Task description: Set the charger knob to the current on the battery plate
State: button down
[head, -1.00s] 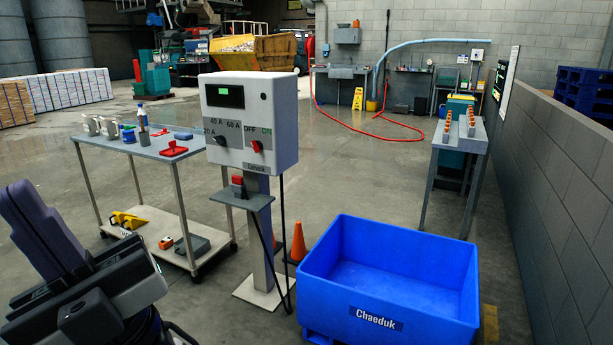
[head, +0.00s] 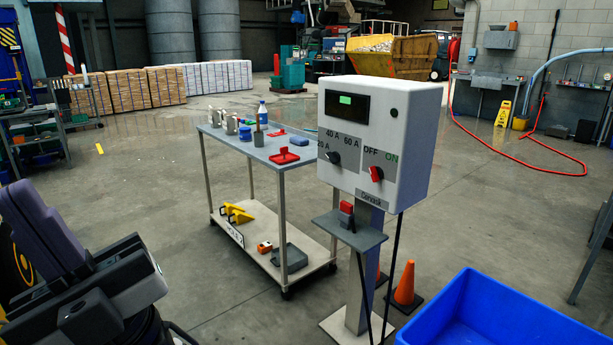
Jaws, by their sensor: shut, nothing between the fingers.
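The charger (head: 400,145) is a white box on a post, right of centre in the head view. Its black knob (head: 333,157) sits under the marks 20 A, 40 A and 60 A; its pointer is too small to read surely. A red switch (head: 376,173) sits beside it between OFF and ON. The display (head: 345,100) has a small green lit patch. No battery plate can be made out. Parts of my arm fill the lower left, well apart from the charger; my gripper's fingertips cannot be seen.
A red plug (head: 346,211) rests on the charger's shelf. A two-level cart (head: 262,150) stands to its left, an orange cone (head: 405,285) and a blue bin (head: 500,318) to its right. A yellow-rimmed wheel (head: 22,266) shows at the left edge.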

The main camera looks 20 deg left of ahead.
aim_at(335, 156)
jog(key=i+u, duration=0.2)
jog(key=u, duration=0.2)
jog(key=i+u, duration=0.2)
jog(key=u, duration=0.2)
jog(key=i+l+u, duration=0.1)
jog(key=u, duration=0.25)
jog(key=i+u, duration=0.2)
jog(key=u, duration=0.2)
jog(key=i+l+u, duration=0.1)
jog(key=u, duration=0.3)
jog(key=i+l+u, duration=0.2)
jog(key=u, duration=0.2)
jog(key=i+l+u, duration=0.15)
jog(key=u, duration=0.2)
jog(key=i+l+u, duration=0.2)
jog(key=u, duration=0.15)
jog(key=i+l+u, duration=0.2)
jog(key=u, duration=0.15)
jog(key=i+l+u, duration=0.2)
jog(key=l, duration=0.15)
jog(key=i+l+u, duration=0.2)
jog(key=l, duration=0.15)
jog(key=l+u, duration=0.25)
jog(key=l, duration=0.15)
jog(key=k+j, duration=0.4)
jog(key=k+j+z, duration=0.1)
jog(key=z, duration=2.45)
